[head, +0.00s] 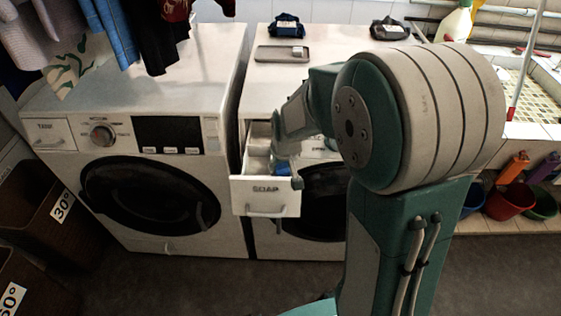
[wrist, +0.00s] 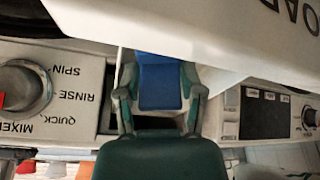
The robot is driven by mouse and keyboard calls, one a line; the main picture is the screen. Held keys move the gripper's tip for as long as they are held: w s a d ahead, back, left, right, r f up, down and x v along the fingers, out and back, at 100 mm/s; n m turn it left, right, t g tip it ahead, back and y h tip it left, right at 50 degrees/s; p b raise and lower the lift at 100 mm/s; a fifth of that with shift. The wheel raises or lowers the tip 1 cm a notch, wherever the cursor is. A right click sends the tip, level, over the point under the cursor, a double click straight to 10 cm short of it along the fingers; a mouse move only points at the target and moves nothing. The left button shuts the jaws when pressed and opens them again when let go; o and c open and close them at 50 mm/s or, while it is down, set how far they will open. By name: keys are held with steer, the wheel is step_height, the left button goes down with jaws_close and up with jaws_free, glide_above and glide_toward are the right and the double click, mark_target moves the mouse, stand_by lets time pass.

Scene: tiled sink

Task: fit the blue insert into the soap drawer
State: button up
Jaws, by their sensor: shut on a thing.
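The soap drawer (head: 266,197) is pulled out of the right-hand washing machine, its front marked SOAP. In the wrist view its white front panel (wrist: 230,30) crosses the top, with part of the lettering upside down. My gripper (head: 286,176) is at the drawer's right side, just behind the front panel. The blue insert (wrist: 160,82) is between my two fingers (wrist: 160,95), which are shut on it. Only a small blue patch of the insert (head: 284,169) shows in the head view. I cannot tell whether it touches the drawer floor.
The left washing machine (head: 150,150) stands close beside the open drawer. A grey tray (head: 282,54) and dark-wrapped packs (head: 287,26) lie on the right machine's top. A knob (wrist: 22,88) and a dark display (wrist: 263,113) flank my gripper. Buckets (head: 509,201) stand at the right.

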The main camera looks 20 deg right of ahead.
steer(key=shift+f, duration=0.1)
steer(key=o, duration=1.1)
steer(key=shift+o, duration=0.2)
steer(key=v, duration=1.3)
steer(key=s+r+t, duration=0.1)
steer(key=s+r, duration=0.1)
steer(key=s, duration=0.6)
steer(key=s+r+m+t, duration=0.1)
steer(key=s+r, duration=0.2)
steer(key=s, duration=0.6)
steer(key=shift+s, duration=0.35)
steer(key=shift+o, duration=0.2)
steer(key=shift+a, duration=0.1)
